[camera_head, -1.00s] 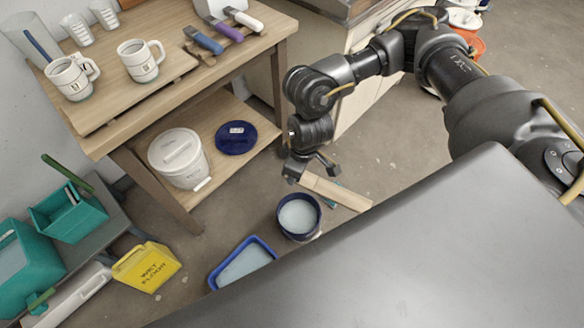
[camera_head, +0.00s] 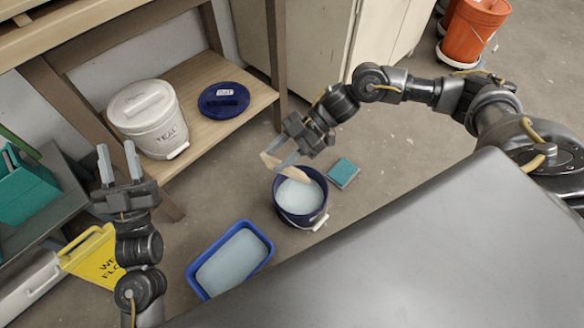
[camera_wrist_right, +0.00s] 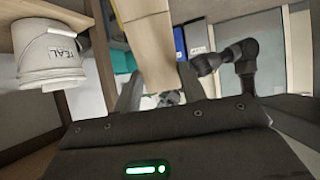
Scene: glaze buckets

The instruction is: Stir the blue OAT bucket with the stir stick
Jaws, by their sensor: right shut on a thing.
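The blue bucket (camera_head: 303,219) stands open on the floor, with pale liquid (camera_head: 298,196) inside. My right gripper (camera_head: 281,151) is shut on the wooden stir stick (camera_head: 296,174), just behind the bucket. The stick's lower end shows over the back of the bucket's opening; I cannot tell whether it touches the liquid. In the right wrist view the stick (camera_wrist_right: 148,45) runs up from between the fingers. My left gripper (camera_head: 119,165) is open and empty at the left, well away from the bucket. A blue lid (camera_head: 223,99) with a white label lies on the low shelf.
A white lidded TEAL bucket (camera_head: 149,119) stands on the shelf (camera_head: 190,82). A blue tray (camera_head: 193,276) with pale contents lies left of the blue bucket, and a teal sponge-like block (camera_head: 343,173) lies right.

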